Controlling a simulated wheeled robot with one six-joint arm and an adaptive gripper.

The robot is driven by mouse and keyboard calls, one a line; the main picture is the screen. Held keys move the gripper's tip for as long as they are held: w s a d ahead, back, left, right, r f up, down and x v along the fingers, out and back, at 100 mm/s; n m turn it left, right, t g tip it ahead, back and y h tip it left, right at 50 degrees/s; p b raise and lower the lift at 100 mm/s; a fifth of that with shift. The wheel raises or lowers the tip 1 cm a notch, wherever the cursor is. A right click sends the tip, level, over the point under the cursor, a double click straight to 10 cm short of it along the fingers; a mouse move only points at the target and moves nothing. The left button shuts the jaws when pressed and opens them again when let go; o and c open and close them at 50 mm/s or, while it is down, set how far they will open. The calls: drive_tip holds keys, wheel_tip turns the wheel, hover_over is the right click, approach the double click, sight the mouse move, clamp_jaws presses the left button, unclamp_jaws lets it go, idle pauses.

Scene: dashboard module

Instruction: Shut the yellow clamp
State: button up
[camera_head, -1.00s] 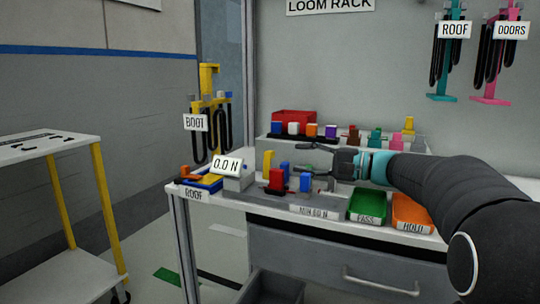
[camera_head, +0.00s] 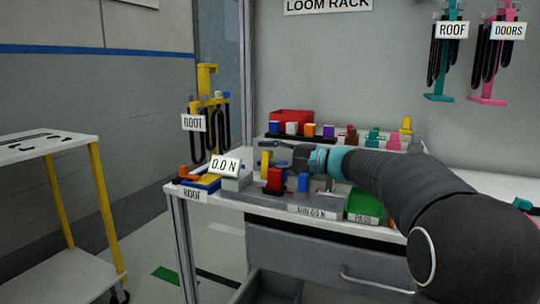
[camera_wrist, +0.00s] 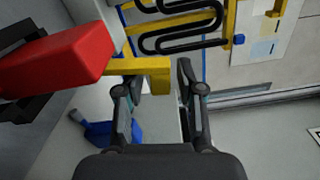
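The yellow clamp (camera_head: 266,163) stands on the grey fixture at the front of the bench, its yellow handle upright in the head view. In the wrist view a yellow bar (camera_wrist: 145,68), apparently this clamp's handle, reaches in from the left and overlaps the left finger's tip. My gripper (camera_head: 279,146) is just right of and beside the handle, with its fingers pointing left. In the wrist view my gripper (camera_wrist: 158,84) has its two fingers apart with nothing gripped. Whether a finger touches the handle cannot be told.
A red block (camera_head: 275,179) and blue blocks (camera_head: 304,182) stand close by on the fixture. The red block looms at left in the wrist view (camera_wrist: 58,60). A force display (camera_head: 226,165) reads 0.0 N. Behind are a row of coloured connectors and a red bin (camera_head: 292,116). A green tray (camera_head: 364,206) lies right.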

clamp_jaws()
drive_tip(key=b, duration=0.1)
drive_tip(key=n+b, duration=0.1)
drive_tip(key=shift+s+a+f+b, duration=0.1)
drive_tip(key=shift+s+f+b, duration=0.1)
drive_tip(key=shift+s+b, duration=0.15)
drive_tip(key=shift+s+a+r+n+b, duration=0.15)
drive_tip(key=shift+s+n+b, duration=0.1)
drive_tip(key=shift+n+b, duration=0.65)
drive_tip(key=shift+s+r+b, duration=0.2)
drive_tip(key=shift+r+b, duration=0.15)
drive_tip(key=shift+b, duration=0.25)
drive_tip(key=shift+o, duration=1.7)
unclamp_jaws()
